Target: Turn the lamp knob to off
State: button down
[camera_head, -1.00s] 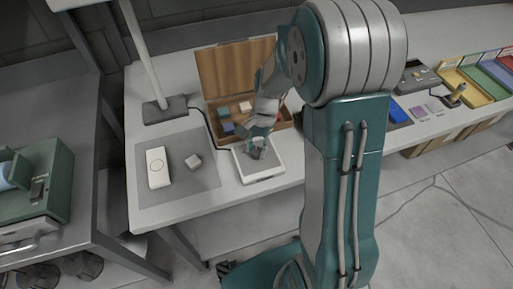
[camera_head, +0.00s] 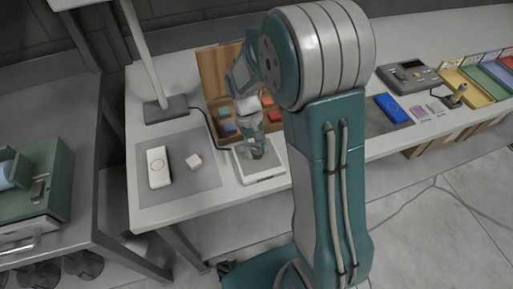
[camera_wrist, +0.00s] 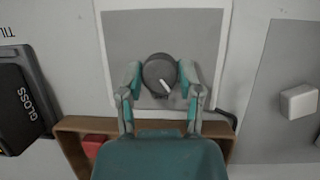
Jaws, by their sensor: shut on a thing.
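The lamp knob (camera_wrist: 158,70) is a round dark grey dial with a white pointer mark, which points to the lower right in the wrist view. It sits on a grey plate with a white frame (camera_wrist: 214,18). The white frame also shows in the head view (camera_head: 265,178). My gripper (camera_wrist: 160,74) has one finger on each side of the knob and is shut on it. In the head view, my gripper (camera_head: 256,152) stands over the plate and hides the knob. The lamp's white post (camera_head: 146,55) rises from a dark base (camera_head: 165,109) at the table's back left.
An open wooden box (camera_head: 214,72) with coloured blocks stands right behind the plate. A grey mat (camera_head: 180,182) to the left holds a white device (camera_head: 158,167) and a small white cube (camera_head: 194,162). A blue pad (camera_head: 394,108) and coloured trays lie to the right.

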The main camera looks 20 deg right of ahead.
jog(key=shift+w+a+n+t+h, duration=0.1)
jog(key=shift+n+t+h, duration=0.4)
jog(key=shift+n, duration=1.4)
jog(key=shift+c, duration=1.3)
grip_release()
jog(key=v, duration=1.2)
jog(key=shift+w+a+f, duration=0.2)
jog(key=shift+a, duration=0.1)
